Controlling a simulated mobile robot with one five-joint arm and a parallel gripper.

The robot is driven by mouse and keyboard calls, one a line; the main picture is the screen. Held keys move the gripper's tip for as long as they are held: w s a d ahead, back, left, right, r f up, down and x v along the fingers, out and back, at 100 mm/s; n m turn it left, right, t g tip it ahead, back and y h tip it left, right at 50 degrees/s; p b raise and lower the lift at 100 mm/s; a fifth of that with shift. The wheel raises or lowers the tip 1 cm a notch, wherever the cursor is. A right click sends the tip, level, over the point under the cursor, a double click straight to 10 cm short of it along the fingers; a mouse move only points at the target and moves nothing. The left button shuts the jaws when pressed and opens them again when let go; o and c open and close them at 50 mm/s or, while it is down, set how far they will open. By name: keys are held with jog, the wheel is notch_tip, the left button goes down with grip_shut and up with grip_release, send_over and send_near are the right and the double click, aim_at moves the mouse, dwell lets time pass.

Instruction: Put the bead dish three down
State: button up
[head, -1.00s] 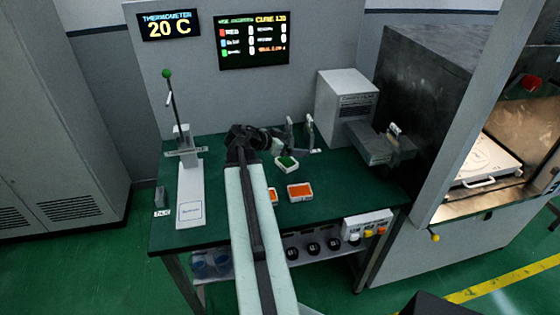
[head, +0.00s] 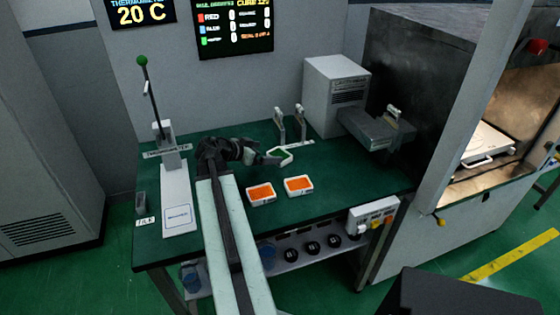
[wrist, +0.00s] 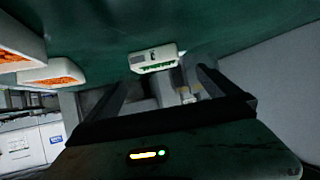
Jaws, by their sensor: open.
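The bead dish with green beads (head: 281,154) is a small white dish on the green bench, just right of my gripper's end in the head view. It also shows in the wrist view (wrist: 153,62), at the top centre, with a dark mark on its side that I cannot read. My gripper (wrist: 160,78) is open, its two dark fingers apart with the dish in line with the gap near their tips. In the head view my gripper (head: 262,158) is partly lost against the dish, and I cannot tell whether a finger touches it.
Two white dishes with orange contents, a left one (head: 261,194) and a right one (head: 299,185), sit nearer the bench front. A metal holder (head: 290,127) stands behind the green dish. A thermometer stand (head: 176,190) is at left, a grey box (head: 335,88) at back right.

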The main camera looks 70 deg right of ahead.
aim_at(279, 154)
jog(key=b+x, duration=0.1)
jog(key=x, duration=0.1)
jog(key=shift+s+d+f, duration=0.2)
jog(key=shift+d, duration=0.05)
jog(key=b+x, duration=0.1)
jog(key=x, duration=0.1)
jog(key=b+x, duration=0.2)
jog(key=x, duration=0.1)
jog(key=shift+s+a+f, duration=0.1)
jog(key=shift+a+f, duration=0.1)
jog(key=shift+f, duration=0.1)
jog(key=shift+r, duration=0.15)
jog(key=c, duration=1.6)
notch_tip(279, 154, up, 11)
jog(key=p, duration=1.1)
